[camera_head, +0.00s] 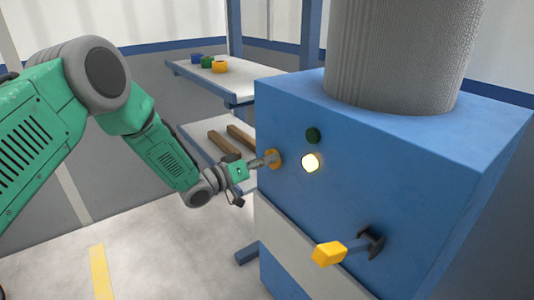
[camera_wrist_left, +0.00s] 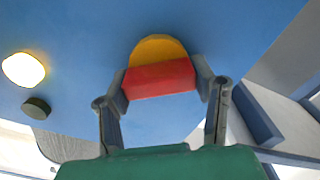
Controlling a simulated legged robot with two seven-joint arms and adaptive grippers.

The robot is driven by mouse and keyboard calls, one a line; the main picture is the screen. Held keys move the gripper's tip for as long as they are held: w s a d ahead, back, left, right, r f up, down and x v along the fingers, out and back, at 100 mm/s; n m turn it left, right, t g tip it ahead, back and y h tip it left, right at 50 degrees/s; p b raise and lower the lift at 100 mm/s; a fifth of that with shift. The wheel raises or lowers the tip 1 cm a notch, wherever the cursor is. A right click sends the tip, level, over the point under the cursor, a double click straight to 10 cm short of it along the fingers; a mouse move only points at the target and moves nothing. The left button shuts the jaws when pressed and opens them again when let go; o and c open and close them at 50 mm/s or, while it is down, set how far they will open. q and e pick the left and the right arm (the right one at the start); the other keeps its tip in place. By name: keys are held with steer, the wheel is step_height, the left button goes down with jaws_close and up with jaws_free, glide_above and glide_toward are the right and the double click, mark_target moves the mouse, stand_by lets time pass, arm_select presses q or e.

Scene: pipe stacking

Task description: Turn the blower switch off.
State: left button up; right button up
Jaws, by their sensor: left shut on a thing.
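The blower switch has a red handle (camera_wrist_left: 160,80) on a round yellow base (camera_wrist_left: 158,48) in the left wrist view. In the head view its yellow base (camera_head: 275,157) is on the left part of the blue blower housing's front face (camera_head: 380,190). My left gripper (camera_head: 263,162) reaches the switch from the left. In the left wrist view its two fingers (camera_wrist_left: 161,88) are shut on the red handle, one on each side. The red handle is hidden by the fingers in the head view. My right gripper is in neither view.
A glowing lamp (camera_head: 310,163) and a dark green lamp (camera_head: 313,135) are right of the switch. A yellow-ended lever (camera_head: 328,254) juts out lower on the housing. A shelf (camera_head: 205,72) with several colored rings stands behind; brown bars (camera_head: 222,143) lie below.

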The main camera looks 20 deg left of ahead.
arm_select(q)
steer(key=n, duration=0.1)
steer(key=n+p, duration=0.1)
steer(key=n, duration=0.1)
steer(key=shift+s+a+f, duration=0.15)
steer(key=shift+f, duration=0.2)
steer(key=n, duration=0.2)
steer(key=shift+f+n+p, duration=0.1)
steer(key=shift+n+p, duration=0.25)
steer(key=shift+n, duration=0.05)
steer(key=n, duration=0.5)
steer(key=shift+f, duration=0.2)
steer(key=shift+n, duration=0.3)
steer(key=o, duration=1.2)
steer(key=shift+c, duration=0.2)
steer(key=shift+a+r, duration=0.25)
steer(key=shift+a, duration=0.05)
steer(key=v, duration=1.2)
